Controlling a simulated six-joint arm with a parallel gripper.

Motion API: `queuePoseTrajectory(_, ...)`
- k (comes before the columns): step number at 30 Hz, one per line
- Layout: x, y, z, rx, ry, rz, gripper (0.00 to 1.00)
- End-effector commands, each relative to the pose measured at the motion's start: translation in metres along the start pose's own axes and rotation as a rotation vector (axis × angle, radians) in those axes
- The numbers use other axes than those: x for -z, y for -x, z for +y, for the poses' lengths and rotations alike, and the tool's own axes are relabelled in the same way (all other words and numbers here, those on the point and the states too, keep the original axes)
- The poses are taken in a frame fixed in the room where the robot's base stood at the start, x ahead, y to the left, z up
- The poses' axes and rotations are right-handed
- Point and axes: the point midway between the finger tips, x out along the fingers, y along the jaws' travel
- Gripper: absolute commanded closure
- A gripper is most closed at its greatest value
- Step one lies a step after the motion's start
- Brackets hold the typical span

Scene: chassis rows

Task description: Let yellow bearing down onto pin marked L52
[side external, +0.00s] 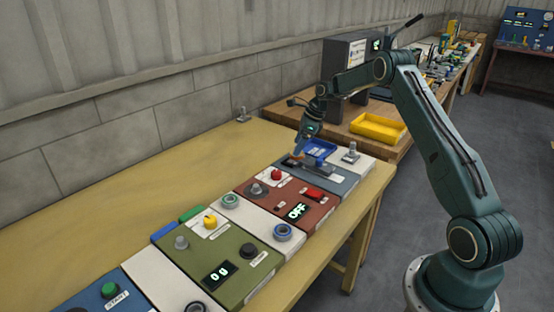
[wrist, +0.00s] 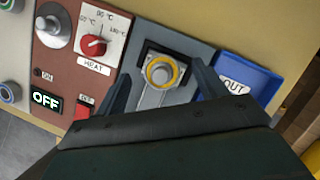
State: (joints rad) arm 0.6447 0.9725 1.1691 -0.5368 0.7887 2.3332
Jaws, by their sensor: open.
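The yellow bearing (wrist: 178,72) shows in the wrist view as a ring around a grey, round-topped post (wrist: 160,72) on the slate panel. My gripper (wrist: 160,76) is open, with one dark finger on each side of the ring and a gap to it on both sides. In the side external view my gripper (side external: 299,154) is low over the slate panel and hides the ring. I cannot tell how high the ring sits on the post. No L52 mark is readable. A grey pin (side external: 351,151) stands on the pale plate at the far right end of the row.
A blue OUT tray (wrist: 245,77) lies close beside the right finger. The red heater panel (wrist: 75,65) has a red knob, a grey post and an OFF display. A teal ring (side external: 230,201) and a blue ring (side external: 283,232) lie nearer. The bench's back left is clear.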

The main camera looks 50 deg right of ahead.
Motion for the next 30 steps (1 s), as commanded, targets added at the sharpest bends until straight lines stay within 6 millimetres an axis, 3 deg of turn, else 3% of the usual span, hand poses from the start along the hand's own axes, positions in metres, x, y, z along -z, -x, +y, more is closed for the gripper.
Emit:
queuePoseTrajectory(11,0.0,0.025,-0.001,0.003,0.0,-0.001,0.29)
queuePoseTrajectory(30,0.0,0.123,-0.001,0.002,0.0,-0.001,0.29)
